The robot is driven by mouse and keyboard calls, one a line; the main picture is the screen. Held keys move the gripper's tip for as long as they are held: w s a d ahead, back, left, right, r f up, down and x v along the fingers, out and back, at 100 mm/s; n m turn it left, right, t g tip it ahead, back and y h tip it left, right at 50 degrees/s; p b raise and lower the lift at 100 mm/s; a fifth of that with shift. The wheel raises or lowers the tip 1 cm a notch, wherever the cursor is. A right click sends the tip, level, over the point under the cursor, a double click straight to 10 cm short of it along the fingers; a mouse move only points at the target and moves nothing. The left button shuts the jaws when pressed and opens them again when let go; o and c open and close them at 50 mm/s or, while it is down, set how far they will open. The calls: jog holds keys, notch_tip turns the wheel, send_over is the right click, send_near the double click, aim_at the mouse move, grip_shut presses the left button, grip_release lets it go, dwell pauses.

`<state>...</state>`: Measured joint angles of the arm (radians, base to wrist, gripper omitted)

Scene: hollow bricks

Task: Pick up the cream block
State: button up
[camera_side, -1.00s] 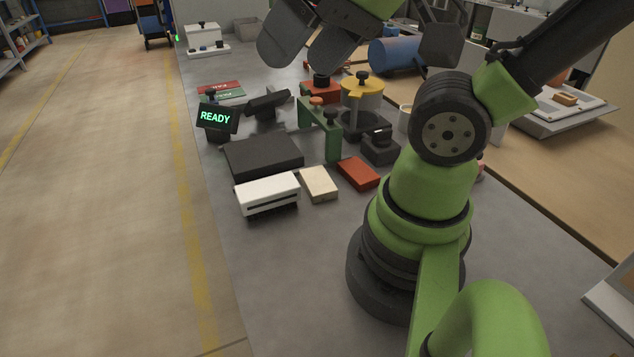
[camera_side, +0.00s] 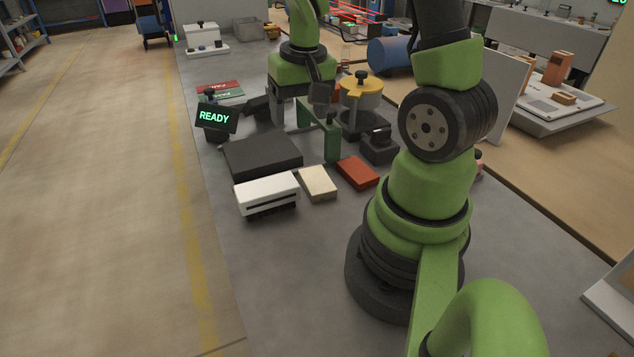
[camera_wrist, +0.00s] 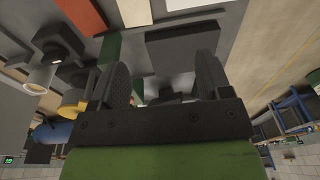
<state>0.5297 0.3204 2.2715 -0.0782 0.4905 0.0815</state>
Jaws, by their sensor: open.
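The cream block (camera_side: 318,183) lies flat on the grey table in the side view, between a white slotted brick (camera_side: 267,193) and a red brick (camera_side: 358,172). In the wrist view the cream block (camera_wrist: 134,12) is cut off by the top edge. My gripper (camera_side: 299,108) is beyond the block in the side view, raised behind the dark box, fingers downward. In the wrist view my gripper (camera_wrist: 163,60) has its two fingers wide apart with nothing held between them. It is clear of the cream block.
A dark flat box (camera_side: 262,155) lies behind the white brick. A green bracket (camera_side: 332,138) stands behind the cream and red bricks. A yellow-topped pot (camera_side: 361,92), a black device (camera_side: 379,146) and a READY display (camera_side: 216,117) stand nearby.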

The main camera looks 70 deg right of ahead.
jog(key=g, duration=0.1)
send_over(316, 178)
notch_tip(316, 178, down, 6)
notch_tip(316, 178, down, 4)
jog(key=shift+d+r+m+y, duration=0.1)
jog(key=shift+m+y, duration=0.2)
jog(key=shift+m, duration=0.1)
jog(key=shift+f, duration=3.1)
jog(key=shift+c, duration=0.4)
jog(key=c, duration=0.7)
